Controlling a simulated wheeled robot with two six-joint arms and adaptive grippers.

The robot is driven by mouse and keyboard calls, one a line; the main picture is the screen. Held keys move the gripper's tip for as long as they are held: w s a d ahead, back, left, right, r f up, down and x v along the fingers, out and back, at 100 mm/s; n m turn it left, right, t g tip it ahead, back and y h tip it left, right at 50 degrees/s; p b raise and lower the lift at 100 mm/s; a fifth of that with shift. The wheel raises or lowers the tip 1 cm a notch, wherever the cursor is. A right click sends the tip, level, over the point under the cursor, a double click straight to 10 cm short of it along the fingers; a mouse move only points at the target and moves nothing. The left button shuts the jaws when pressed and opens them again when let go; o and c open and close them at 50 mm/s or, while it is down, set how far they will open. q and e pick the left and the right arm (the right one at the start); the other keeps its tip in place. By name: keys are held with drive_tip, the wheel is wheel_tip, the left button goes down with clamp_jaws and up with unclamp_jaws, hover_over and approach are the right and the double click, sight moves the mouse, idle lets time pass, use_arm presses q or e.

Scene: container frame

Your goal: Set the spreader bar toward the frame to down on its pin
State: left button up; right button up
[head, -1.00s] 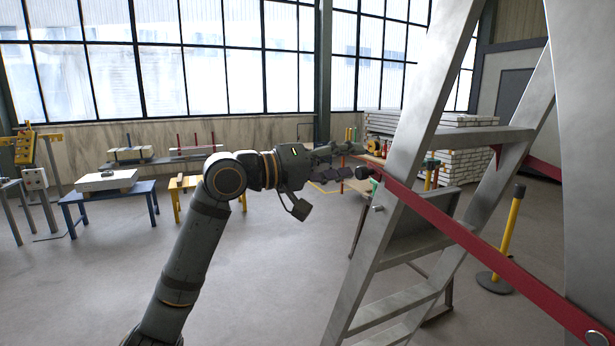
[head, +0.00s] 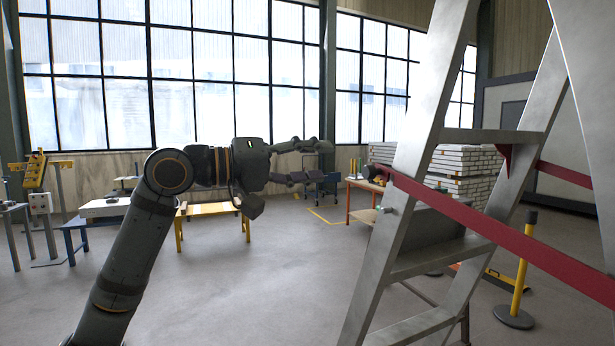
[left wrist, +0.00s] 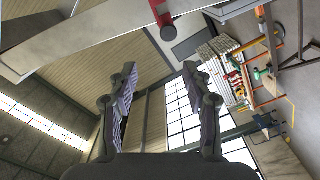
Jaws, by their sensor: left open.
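The red spreader bar (head: 470,218) runs from the right edge up to the left across the grey metal ladder frame (head: 408,190). Its dark knobbed end (head: 374,171) sticks out past the frame's left leg. A small pin (head: 383,209) juts from that leg; in the picture the bar's end lies above it, apart from it. My left gripper (head: 312,162) is open and empty, left of the bar's end with a gap. In the left wrist view, the open fingers (left wrist: 159,85) show below the red bar (left wrist: 158,10) and its knob, nothing between them. My right gripper is out of view.
A second red bar (head: 566,174) crosses the frame's far side. A yellow post (head: 520,285) on a black base stands right of the steps. A wooden table (head: 362,203), stacked slabs (head: 465,172) and a yellow bench (head: 212,211) stand behind.

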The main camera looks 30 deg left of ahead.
use_arm(q)
drive_tip(key=shift+s+a, duration=0.25)
drive_tip(key=shift+s, duration=0.1)
